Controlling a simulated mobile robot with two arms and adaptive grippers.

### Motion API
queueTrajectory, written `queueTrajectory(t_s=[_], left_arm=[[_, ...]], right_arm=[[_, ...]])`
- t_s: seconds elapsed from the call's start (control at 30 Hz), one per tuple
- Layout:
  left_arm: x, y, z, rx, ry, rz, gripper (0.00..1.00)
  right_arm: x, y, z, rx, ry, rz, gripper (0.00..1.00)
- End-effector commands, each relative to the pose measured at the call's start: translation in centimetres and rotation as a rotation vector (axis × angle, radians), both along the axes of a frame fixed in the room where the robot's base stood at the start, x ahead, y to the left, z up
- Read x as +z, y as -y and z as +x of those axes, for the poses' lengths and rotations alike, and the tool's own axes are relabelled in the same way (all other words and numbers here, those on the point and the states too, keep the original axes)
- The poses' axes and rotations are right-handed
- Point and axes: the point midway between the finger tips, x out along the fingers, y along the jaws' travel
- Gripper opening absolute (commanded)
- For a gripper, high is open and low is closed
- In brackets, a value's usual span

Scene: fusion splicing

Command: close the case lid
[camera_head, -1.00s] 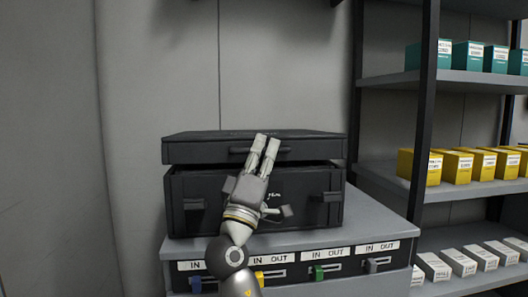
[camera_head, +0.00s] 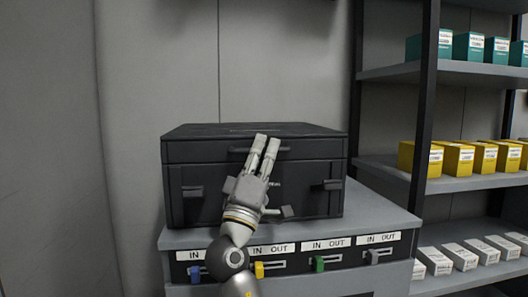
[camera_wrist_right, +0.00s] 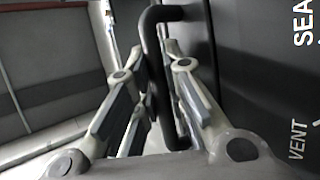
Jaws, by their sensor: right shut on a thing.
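The dark case (camera_head: 310,200) stands on the grey cabinet top. Its lid (camera_head: 210,149) lies flat on the body, with only a thin seam between them at the front. A latch shows at each side of the front, the left latch (camera_head: 192,191) and the right latch (camera_head: 327,185). My right gripper (camera_head: 267,139) is at the front middle of the lid, its fingers shut on the lid handle (camera_head: 240,150). In the right wrist view the handle bar (camera_wrist_right: 152,75) runs between the fingers (camera_wrist_right: 150,70). My left gripper is not in view.
The cabinet (camera_head: 375,212) below has IN/OUT labels and coloured sliders along its front. At right, a shelf rack (camera_head: 390,73) holds teal, yellow and white boxes. A wall stands behind the case.

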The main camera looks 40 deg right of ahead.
Motion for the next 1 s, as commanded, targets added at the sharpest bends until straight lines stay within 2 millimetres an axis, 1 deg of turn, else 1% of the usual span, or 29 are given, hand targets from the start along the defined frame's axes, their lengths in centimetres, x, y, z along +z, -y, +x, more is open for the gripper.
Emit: queueTrajectory(t_s=[0.03, 0.47, 0.5, 0.53, 0.57, 0.87, 1.0], left_arm=[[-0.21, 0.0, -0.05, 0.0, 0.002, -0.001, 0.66], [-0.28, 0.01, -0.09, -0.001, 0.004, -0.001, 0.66], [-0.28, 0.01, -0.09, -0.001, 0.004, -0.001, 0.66], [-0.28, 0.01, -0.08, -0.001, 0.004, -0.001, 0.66], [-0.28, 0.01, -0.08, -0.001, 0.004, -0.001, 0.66], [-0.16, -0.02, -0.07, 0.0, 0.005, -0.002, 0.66], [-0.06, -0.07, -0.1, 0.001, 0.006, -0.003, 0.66]], right_arm=[[-0.94, 0.13, 0.13, -0.004, -0.011, 0.013, 0.0], [-1.07, 0.08, 0.18, -0.003, -0.012, 0.013, 0.0], [-1.07, 0.08, 0.18, -0.003, -0.012, 0.013, 0.15], [-1.06, 0.08, 0.18, -0.003, -0.012, 0.013, 0.19], [-1.05, 0.08, 0.19, -0.003, -0.012, 0.013, 0.21], [-0.76, 0.07, 0.16, -0.003, -0.01, 0.009, 0.21], [-1.12, -0.33, -0.07, -0.002, -0.009, 0.007, 0.21]])
